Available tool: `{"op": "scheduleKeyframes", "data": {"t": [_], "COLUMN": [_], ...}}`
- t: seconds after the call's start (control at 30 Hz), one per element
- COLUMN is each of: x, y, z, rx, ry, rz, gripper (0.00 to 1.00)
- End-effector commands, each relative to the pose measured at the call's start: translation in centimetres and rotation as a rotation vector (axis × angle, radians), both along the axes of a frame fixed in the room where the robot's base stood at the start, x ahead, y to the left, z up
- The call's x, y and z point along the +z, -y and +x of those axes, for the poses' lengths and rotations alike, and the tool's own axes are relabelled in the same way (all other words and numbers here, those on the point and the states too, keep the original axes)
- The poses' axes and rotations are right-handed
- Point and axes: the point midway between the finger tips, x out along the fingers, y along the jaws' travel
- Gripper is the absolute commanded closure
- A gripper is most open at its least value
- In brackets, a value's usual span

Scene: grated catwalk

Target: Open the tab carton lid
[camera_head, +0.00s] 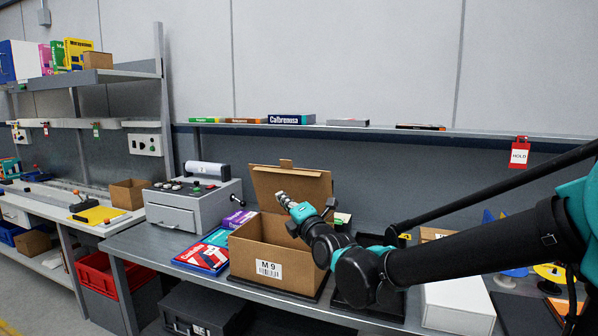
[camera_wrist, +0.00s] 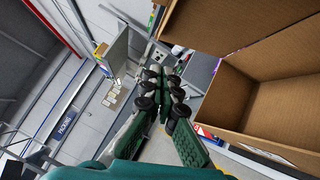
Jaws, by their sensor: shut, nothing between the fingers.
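The tab carton (camera_head: 262,262) is a brown cardboard box with an "M 9" label on its front, standing on the grey bench. Its lid (camera_head: 305,188) stands raised at the back edge, roughly upright, with a small tab (camera_head: 286,163) on top. The carton's open inside shows in the wrist view (camera_wrist: 265,100), with a cardboard panel, apparently the lid, above it (camera_wrist: 205,22). My gripper (camera_head: 281,197) is shut and empty, above the carton and in front of the lid. Whether it touches the lid I cannot tell.
A grey control box (camera_head: 180,213) and flat red-blue boxes (camera_head: 203,256) lie left of the carton. A white box (camera_head: 460,302) stands right, partly behind my arm. A shelf (camera_head: 380,131) with flat boxes runs along the back. A red HOLD tag (camera_head: 519,153) hangs from it.

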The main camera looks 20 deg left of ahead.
Motion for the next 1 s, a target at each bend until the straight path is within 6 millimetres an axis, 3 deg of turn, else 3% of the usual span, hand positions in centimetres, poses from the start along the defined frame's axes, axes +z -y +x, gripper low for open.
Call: {"op": "scheduleKeyframes", "data": {"t": [0.1, 0.23, 0.37, 0.8, 1.0], "x": [1.6, 2.2, 2.5, 4.5, 5.3], "y": [2.0, 2.3, 1.3, -4.1, -3.6], "z": [1.0, 1.6, 2.7, 8.9, 11.1], "rx": [-0.043, -0.056, -0.054, -0.054, -0.055], "ry": [0.012, 0.016, 0.015, 0.015, 0.014], "rz": [0.096, 0.125, 0.125, 0.122, 0.121], "gripper": [1.0, 1.0, 1.0, 1.0, 1.0]}}
